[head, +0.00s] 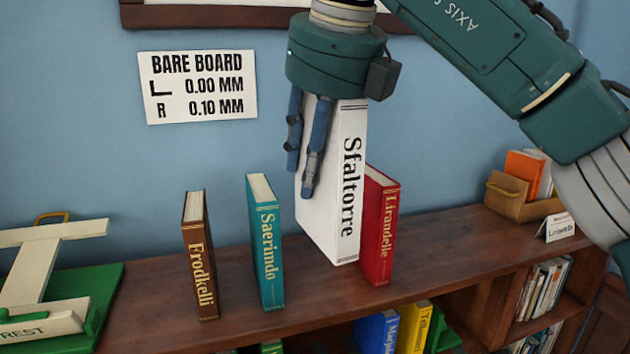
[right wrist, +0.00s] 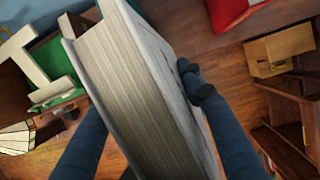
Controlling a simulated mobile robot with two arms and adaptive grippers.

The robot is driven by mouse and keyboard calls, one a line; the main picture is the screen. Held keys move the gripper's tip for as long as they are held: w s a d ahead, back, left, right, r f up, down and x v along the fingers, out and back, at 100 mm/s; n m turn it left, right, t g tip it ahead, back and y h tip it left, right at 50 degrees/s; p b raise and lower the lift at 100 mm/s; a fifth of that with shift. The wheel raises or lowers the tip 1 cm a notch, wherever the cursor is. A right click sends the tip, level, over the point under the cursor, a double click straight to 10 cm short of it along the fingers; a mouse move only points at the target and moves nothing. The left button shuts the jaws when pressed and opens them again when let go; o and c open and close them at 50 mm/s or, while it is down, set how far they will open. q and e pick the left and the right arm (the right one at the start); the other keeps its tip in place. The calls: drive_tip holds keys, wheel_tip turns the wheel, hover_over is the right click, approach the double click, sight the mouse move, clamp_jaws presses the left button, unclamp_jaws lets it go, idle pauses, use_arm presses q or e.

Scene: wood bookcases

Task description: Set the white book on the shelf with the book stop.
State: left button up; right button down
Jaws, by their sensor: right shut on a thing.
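The white book (head: 328,190), its spine reading Sfaltorre, is upright and slightly tilted between the teal Saerimdo book (head: 265,242) and the red Lirandelle book (head: 380,228). My right gripper (head: 307,178) comes from above and is shut on the white book. In the right wrist view the fingers lie either side of the white book (right wrist: 130,85), with its pages toward the camera. I cannot tell whether its bottom touches the wooden bookcase top (head: 150,300). A green piece (head: 446,338) stands beside the lower books; I cannot tell if it is the book stop. My left gripper is not in view.
A brown Frodkelli book (head: 199,255) stands left of the teal one. A green base (head: 95,305) with a cream piece marked REST is at far left. Blue (head: 377,332) and yellow (head: 413,328) books stand on a lower shelf. A box (head: 522,199) of books sits back right.

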sight(351, 246)
drive_tip(key=s+d+f+n, duration=0.1)
drive_tip(key=f+n, duration=0.1)
drive_tip(key=f, duration=0.1)
drive_tip(key=s+d+f+n+g+y, duration=0.1)
drive_tip(key=s+d+f+n, duration=0.1)
drive_tip(key=f+n, duration=0.1)
drive_tip(key=s+d+f+n+g+y, duration=0.1)
drive_tip(key=d+f+n, duration=0.1)
drive_tip(key=f+n, duration=0.1)
drive_tip(key=shift+s+f, duration=0.2)
drive_tip(key=shift+f, duration=0.25)
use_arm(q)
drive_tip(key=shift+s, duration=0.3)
use_arm(e)
drive_tip(key=s+d+f+n+g+h, duration=0.1)
drive_tip(key=s+d+f+n+g, duration=0.1)
drive_tip(key=s+d+f+n, duration=0.2)
drive_tip(key=s+d+f+n+g+h, duration=0.1)
drive_tip(key=d+f+n, duration=0.4)
drive_tip(key=f+n, duration=0.6)
drive_tip(key=s+d+f+n+g+h, duration=0.1)
drive_tip(key=s+d+f+n+g, duration=0.2)
drive_tip(key=s+d+f+n, duration=0.2)
wheel_tip(351, 246, down, 7)
drive_tip(key=s+n, duration=0.1)
drive_tip(key=n, duration=0.2)
drive_tip(key=shift+s+d+f+g+h, duration=0.2)
drive_tip(key=shift+s+g+h, duration=0.1)
drive_tip(key=shift+s+h, duration=0.1)
drive_tip(key=shift+a+f, duration=0.1)
